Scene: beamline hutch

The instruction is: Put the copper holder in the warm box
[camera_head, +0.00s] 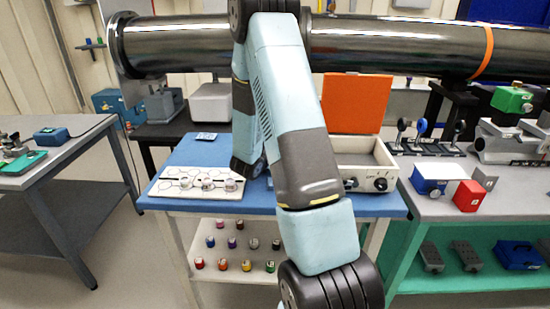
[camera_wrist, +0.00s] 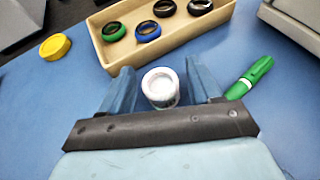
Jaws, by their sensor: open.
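My gripper (camera_wrist: 161,84) is open above the blue tabletop in the wrist view. A small white-topped cylinder (camera_wrist: 160,87) stands upright between its fingers, with a gap visible on each side. I cannot tell from its colour whether this is the copper holder. In the head view my arm hides the gripper and this cylinder. The warm box appears to be the cream box (camera_head: 367,181) with a raised orange lid (camera_head: 357,103) and front knobs, right of my arm. It is open, and its inside shows partly. Similar small cylinders (camera_head: 207,183) stand on a white board to the left.
A wooden tray (camera_wrist: 99,47) with several dark and blue rings lies beyond the gripper. A yellow disc (camera_wrist: 55,47) and a green marker (camera_wrist: 250,78) lie on the blue top. A pale box edge (camera_wrist: 292,25) shows upper right. A large metal pipe (camera_head: 180,45) crosses above the bench.

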